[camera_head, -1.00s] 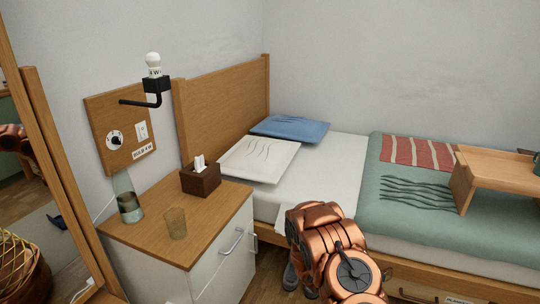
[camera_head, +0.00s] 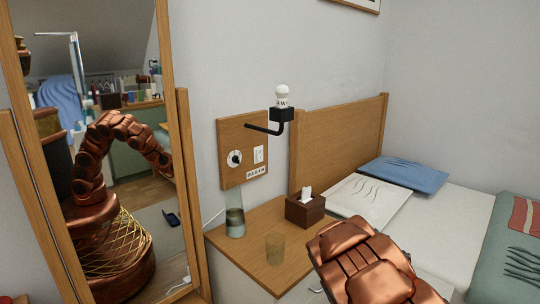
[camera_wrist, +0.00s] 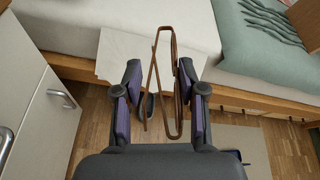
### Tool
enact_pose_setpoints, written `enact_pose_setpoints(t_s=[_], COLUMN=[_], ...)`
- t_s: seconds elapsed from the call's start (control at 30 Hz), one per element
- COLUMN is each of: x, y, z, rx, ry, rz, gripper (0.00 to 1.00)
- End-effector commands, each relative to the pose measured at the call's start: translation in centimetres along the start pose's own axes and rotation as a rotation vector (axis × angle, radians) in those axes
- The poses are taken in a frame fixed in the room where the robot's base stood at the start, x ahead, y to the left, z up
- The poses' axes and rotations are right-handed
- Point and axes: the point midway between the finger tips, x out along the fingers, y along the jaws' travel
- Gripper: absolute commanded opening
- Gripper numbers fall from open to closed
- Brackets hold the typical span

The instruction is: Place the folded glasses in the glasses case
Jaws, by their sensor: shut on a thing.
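The folded glasses (camera_wrist: 155,78) have thin brown frames and show upright between the fingers of my gripper (camera_wrist: 159,76) in the wrist view. My gripper is shut on them, and they are held above the floor beside the bed. In the head view my copper arm hides the gripper and glasses. A small dark blue object (camera_wrist: 236,155) lies partly hidden on the floor in the wrist view. I cannot tell if it is the glasses case.
The nightstand (camera_head: 245,238) carries a tissue box (camera_head: 305,210), a glass vase (camera_head: 235,223) and a tumbler (camera_head: 275,249). A tall mirror (camera_head: 150,60) stands at the left. The bed (camera_head: 455,215) is at the right. A wall lamp (camera_head: 281,112) juts above the nightstand.

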Motion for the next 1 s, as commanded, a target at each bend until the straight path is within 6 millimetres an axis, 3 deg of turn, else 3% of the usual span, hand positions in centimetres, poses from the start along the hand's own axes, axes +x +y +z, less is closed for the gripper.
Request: enact_pose_setpoints(t_s=[0.2, 0.6, 0.9, 1.0], x=[-5.2, -15.9, -22.6, -23.7], y=[3.9, 9.2, 11.1, 11.5], z=[4.7, 10.8, 13.2, 13.2], rx=[-0.054, -0.150, -0.206, -0.218], ry=[-0.056, -0.140, -0.188, -0.197], rz=[0.136, 0.374, 0.507, 0.534], gripper=[0.18, 0.18, 0.18, 0.18])
